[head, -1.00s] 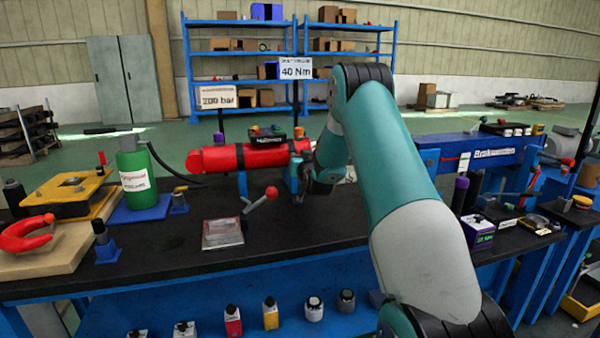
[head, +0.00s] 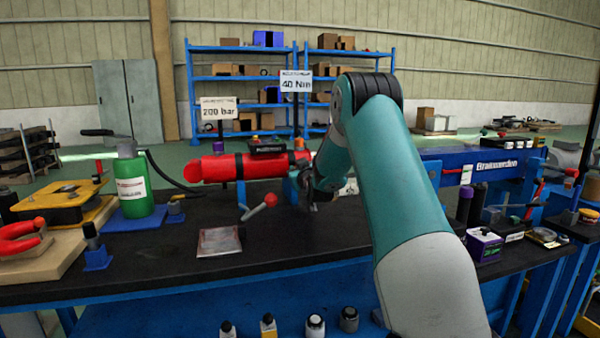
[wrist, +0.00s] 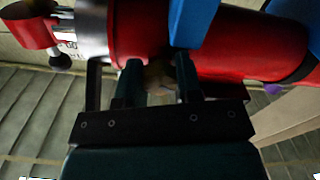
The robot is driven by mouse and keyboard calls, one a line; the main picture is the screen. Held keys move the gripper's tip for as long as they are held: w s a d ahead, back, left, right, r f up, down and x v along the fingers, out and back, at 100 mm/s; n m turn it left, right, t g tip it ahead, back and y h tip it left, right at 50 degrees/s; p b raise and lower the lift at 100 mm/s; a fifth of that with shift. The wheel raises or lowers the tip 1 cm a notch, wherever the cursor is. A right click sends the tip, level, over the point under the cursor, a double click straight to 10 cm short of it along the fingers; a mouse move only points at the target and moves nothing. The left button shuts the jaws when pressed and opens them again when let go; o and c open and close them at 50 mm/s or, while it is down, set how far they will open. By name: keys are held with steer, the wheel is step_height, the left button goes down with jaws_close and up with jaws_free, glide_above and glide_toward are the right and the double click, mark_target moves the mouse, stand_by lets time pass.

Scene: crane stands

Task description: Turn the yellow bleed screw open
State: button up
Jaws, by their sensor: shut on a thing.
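My gripper (head: 308,194) is low at that end, partly hidden behind my own arm. In the wrist view, the red cylinder (wrist: 235,48) and blue bracket (wrist: 190,22) fill the upper part. My gripper's two dark fingers (wrist: 159,82) point at the cylinder's underside and are shut on a small, dim tan-yellow piece, the bleed screw (wrist: 157,74). The screw is blurred and mostly in shadow, so its turn angle cannot be told. It is hidden in the head view.
A red-knobbed lever (head: 270,200) stands left of my gripper. A flat card (head: 219,241) lies on the black bench top (head: 165,262). A green bottle (head: 133,180) with a hose stands left. Signs reading 200 bar (head: 218,110) and 40 Nm (head: 296,81) rise behind the cylinder.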

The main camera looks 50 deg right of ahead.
steer(key=o, duration=0.9)
steer(key=shift+o, duration=0.2)
steer(key=b+v, duration=0.3)
steer(key=v, duration=1.4)
steer(key=shift+s+b, duration=0.25)
steer(key=shift+b, duration=0.05)
steer(key=shift+a, duration=0.1)
